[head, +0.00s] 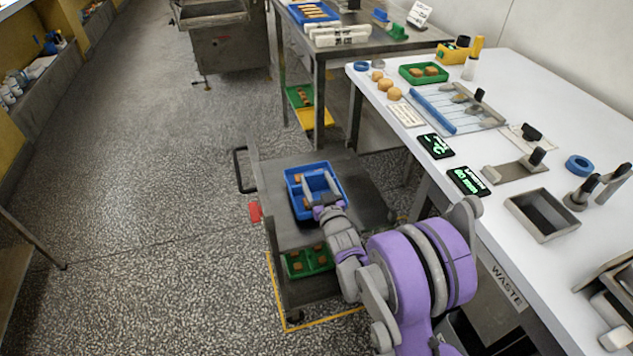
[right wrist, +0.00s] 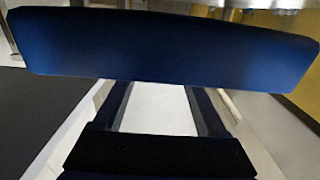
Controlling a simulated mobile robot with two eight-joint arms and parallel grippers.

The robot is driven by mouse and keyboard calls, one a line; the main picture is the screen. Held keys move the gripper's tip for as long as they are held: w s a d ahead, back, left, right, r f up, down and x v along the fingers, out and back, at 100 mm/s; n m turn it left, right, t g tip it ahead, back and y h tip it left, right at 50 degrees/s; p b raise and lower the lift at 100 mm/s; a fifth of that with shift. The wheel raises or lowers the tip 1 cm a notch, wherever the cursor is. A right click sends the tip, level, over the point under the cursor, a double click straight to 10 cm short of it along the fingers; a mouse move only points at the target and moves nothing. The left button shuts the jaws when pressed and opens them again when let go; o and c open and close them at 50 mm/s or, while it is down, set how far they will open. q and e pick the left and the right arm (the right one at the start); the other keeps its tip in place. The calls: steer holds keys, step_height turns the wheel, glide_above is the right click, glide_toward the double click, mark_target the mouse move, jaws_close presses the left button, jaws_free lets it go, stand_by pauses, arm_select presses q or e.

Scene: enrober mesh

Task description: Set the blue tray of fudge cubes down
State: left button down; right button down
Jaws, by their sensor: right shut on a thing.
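The blue tray (head: 290,178) is over the top shelf of a grey cart (head: 265,178) in the head view. A few brown fudge cubes show in it, partly hidden by my gripper. My right gripper (head: 318,186) reaches over the tray's near side and is shut on it. In the right wrist view the tray's blue wall (right wrist: 165,45) spans the top of the picture, at the ends of the two dark fingers. I cannot tell whether the tray's underside touches the shelf. My left gripper is not in view.
A green tray with brown cubes (head: 308,262) sits on the cart's lower shelf. A white worktable (head: 480,225) with tools and a green tray (head: 423,73) stands to the right. A grey table (head: 345,42) is behind the cart. Open speckled floor (head: 140,200) lies left.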

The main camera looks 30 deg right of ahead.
steer(key=shift+f, duration=0.35)
steer(key=shift+b, duration=0.35)
steer(key=shift+s+a+f, duration=0.1)
steer(key=shift+s+f, duration=0.05)
jaws_free()
